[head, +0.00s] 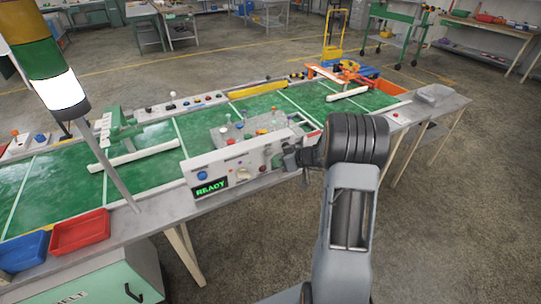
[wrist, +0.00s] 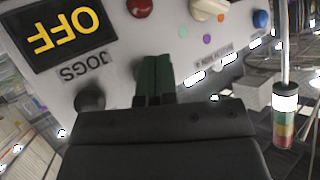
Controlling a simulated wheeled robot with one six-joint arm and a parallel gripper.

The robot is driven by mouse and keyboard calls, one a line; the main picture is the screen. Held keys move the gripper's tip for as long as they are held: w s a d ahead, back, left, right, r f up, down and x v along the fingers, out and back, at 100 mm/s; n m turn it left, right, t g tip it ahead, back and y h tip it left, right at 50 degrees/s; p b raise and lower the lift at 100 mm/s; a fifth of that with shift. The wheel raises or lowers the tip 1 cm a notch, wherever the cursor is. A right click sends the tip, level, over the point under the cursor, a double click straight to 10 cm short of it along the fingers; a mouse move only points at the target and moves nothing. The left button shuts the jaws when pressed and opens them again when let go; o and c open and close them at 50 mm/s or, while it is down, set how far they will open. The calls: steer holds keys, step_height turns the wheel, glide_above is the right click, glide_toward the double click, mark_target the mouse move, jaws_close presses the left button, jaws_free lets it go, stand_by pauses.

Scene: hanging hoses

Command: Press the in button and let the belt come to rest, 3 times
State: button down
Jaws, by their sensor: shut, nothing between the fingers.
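A pale control box (head: 226,166) stands at the near edge of the green belt (head: 150,137). Its front has a green READY display (head: 210,187), a blue button (head: 202,175) and a cream knob (head: 243,174). My gripper (head: 288,160) is at the box's right part. In the wrist view my gripper (wrist: 154,62) is shut and empty, close to the panel; I cannot tell if it touches. No IN label is readable.
A signal lamp post (head: 62,92) with its white section lit rises at the left. Red (head: 80,231) and blue (head: 22,250) trays lie on the near left bench edge. A grey tray (head: 434,94) sits at the right end. Open floor lies right of my arm.

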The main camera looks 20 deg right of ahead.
steer(key=shift+s+d+b, duration=0.15)
steer(key=shift+s+b, duration=0.7)
steer(key=shift+s, duration=0.4)
steer(key=shift+s+d+b, duration=0.15)
steer(key=shift+s+b, duration=0.7)
steer(key=shift+s, duration=0.4)
stand_by(0.3)
